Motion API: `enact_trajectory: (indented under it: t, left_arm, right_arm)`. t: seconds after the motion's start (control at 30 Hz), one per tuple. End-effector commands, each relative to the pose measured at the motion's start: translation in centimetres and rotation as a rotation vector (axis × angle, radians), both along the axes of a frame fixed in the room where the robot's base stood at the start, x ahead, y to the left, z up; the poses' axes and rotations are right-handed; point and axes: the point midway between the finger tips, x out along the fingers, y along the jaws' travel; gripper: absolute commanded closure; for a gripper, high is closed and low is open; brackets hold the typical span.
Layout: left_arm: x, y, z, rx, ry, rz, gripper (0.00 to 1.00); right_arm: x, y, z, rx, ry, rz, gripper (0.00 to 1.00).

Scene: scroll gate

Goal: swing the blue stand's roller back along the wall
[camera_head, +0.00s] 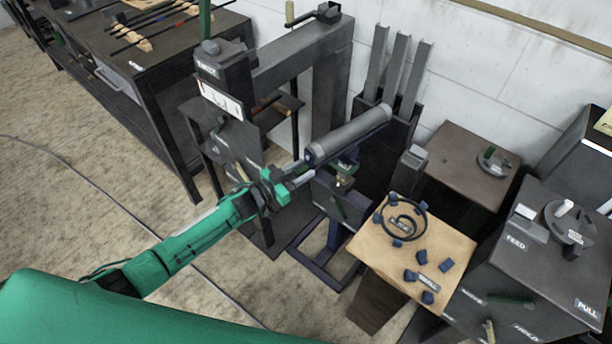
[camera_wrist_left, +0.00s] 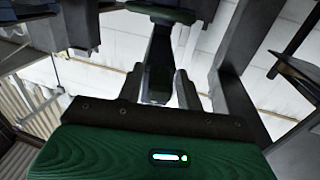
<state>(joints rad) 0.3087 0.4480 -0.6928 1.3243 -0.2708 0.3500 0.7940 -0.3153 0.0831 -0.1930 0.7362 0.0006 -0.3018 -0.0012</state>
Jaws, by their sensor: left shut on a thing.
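In the left wrist view a dark bar (camera_wrist_left: 158,65) stands between the fingers. My right gripper is not in view.
A dark gate-like frame (camera_head: 300,55) with a labelled post (camera_head: 222,100) stands behind and left. Grey upright channels (camera_head: 396,75) stand by the wall (camera_head: 470,70). A wooden-topped table (camera_head: 440,250) with small blue parts is close on the right. Floor at lower left is mostly clear.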

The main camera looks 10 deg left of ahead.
Motion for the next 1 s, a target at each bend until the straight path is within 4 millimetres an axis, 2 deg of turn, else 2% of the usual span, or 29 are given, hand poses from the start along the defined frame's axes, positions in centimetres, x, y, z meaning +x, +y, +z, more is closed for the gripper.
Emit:
enact_trajectory:
  t: [0.13, 0.5, 0.53, 0.57, 0.87, 1.0]
  left_arm:
    - [0.8, 0.8, 0.2, 0.002, -0.003, -0.038, 1.0]
    - [0.9, 1.1, 0.2, -0.001, 0.001, -0.047, 1.0]
    - [0.8, 1.1, 0.2, -0.001, 0.001, -0.047, 0.62]
    - [0.8, 1.1, 0.2, -0.001, 0.001, -0.047, 0.56]
    - [0.7, 1.1, 0.1, 0.0, 0.001, -0.048, 0.56]
    - [-0.1, 2.0, 0.0, 0.001, 0.003, -0.047, 0.56]
  right_arm:
    - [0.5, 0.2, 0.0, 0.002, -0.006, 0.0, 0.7]
    - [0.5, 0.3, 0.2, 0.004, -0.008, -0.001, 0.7]
    - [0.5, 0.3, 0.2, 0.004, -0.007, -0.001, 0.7]
    - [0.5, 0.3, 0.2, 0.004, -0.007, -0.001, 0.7]
    - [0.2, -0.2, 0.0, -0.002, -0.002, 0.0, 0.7]
    - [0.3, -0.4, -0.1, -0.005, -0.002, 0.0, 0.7]
